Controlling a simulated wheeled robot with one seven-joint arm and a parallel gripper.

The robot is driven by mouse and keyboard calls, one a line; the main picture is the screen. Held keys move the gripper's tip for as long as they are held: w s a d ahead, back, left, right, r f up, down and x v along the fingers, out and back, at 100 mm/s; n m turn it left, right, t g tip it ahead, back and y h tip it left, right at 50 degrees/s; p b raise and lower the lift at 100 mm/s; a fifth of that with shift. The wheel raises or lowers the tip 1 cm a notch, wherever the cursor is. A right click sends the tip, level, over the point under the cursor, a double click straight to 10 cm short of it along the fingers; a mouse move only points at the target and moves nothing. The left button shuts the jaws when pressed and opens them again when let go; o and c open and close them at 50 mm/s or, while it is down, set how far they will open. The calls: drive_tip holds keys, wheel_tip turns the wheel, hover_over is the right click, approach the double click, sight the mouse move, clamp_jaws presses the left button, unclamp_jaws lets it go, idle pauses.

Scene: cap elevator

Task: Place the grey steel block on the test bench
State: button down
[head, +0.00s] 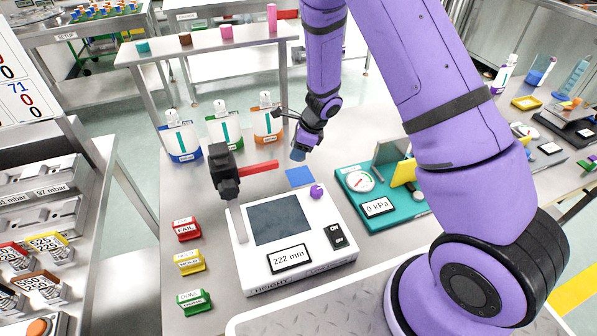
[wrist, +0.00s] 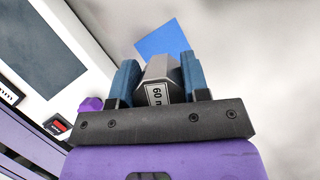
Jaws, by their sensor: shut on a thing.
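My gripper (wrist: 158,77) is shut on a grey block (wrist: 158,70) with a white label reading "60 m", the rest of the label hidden. In the head view my gripper (head: 299,152) hangs above the test bench (head: 350,120), and the block cannot be made out there. A blue square (head: 299,176) lies flat on the bench just below my gripper. It also shows in the wrist view (wrist: 163,38), just beyond the block. I cannot tell the exact height of the block above the bench.
A white height gauge (head: 290,235) reading "222 mm", with a purple knob (head: 317,191) and a red arm (head: 259,167), stands in front. A teal pressure unit (head: 385,212) is to the right. Several bottles (head: 224,128) stand behind left. Red, yellow and green label blocks (head: 189,262) line the left edge.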

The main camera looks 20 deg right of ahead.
sight(293, 176)
drive_tip(key=shift+w+f, duration=0.1)
drive_tip(key=shift+f, duration=3.85)
drive_tip(key=c, duration=0.6)
unclamp_jaws()
drive_tip(key=shift+f, duration=0.1)
